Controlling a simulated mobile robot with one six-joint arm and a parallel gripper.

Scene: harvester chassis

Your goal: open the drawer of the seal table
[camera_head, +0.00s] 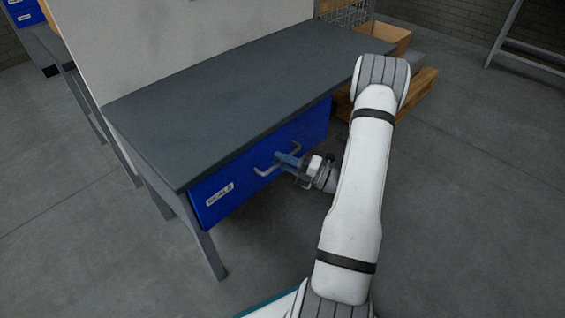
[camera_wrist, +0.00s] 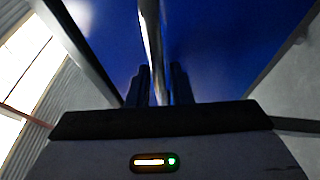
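The seal table has a dark grey top (camera_head: 235,85) and a blue drawer (camera_head: 310,128) with a white "SEALS" label. The drawer front looks about flush under the top's front edge. A metal bar handle (camera_head: 267,171) stands out from the drawer front. My gripper (camera_head: 283,161) is at the middle of the handle. In the wrist view the handle (camera_wrist: 150,35) runs between the two dark fingers of my gripper (camera_wrist: 160,85), with the blue drawer front (camera_wrist: 215,45) behind. The fingers are close on both sides of the bar; whether they press on it is unclear.
A light panel (camera_head: 190,40) stands along the table's back. A cardboard box (camera_head: 385,38) and a wooden pallet (camera_head: 418,92) are on the floor beyond the table's right end. A metal rack (camera_head: 530,62) stands far right. The floor before the drawer is clear except for my arm.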

